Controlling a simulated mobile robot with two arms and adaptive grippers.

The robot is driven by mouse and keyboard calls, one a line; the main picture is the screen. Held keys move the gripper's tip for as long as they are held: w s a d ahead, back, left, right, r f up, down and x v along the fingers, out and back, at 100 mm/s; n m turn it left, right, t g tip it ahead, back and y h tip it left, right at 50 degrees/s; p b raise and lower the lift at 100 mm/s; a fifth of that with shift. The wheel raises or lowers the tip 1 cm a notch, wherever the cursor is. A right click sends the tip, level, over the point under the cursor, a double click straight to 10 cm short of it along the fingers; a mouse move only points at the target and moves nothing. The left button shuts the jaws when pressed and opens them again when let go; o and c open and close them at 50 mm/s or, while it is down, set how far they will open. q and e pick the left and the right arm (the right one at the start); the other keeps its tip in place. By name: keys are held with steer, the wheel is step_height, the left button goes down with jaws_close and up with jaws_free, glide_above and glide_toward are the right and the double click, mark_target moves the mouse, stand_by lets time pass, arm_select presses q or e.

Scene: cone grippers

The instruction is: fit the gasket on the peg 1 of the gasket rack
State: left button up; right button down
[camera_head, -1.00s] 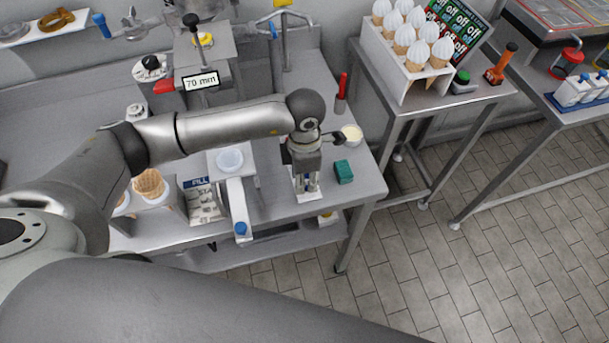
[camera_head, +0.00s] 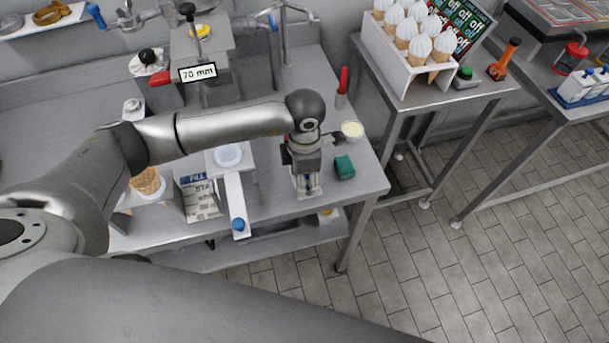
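My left gripper (camera_head: 308,187) points down over the front right part of the steel table, just left of a green block (camera_head: 344,167). A small pale plate and something bluish show at its fingertips. I cannot tell whether the fingers are open or shut, or whether they hold a gasket. I cannot make out the gasket or the numbered pegs of the gasket rack for sure; the wrist and gripper hide what lies directly behind them. My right gripper is not in view.
A cream-filled cup (camera_head: 352,130) and a red-handled tool (camera_head: 343,86) stand behind the gripper. A cone stand (camera_head: 391,62) is on another table. Tiled floor is clear at front right.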

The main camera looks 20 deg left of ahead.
arm_select(q)
steer(key=shift+r, duration=0.1)
step_height(320, 180, up, 12)
stand_by(0.6)
stand_by(0.4)
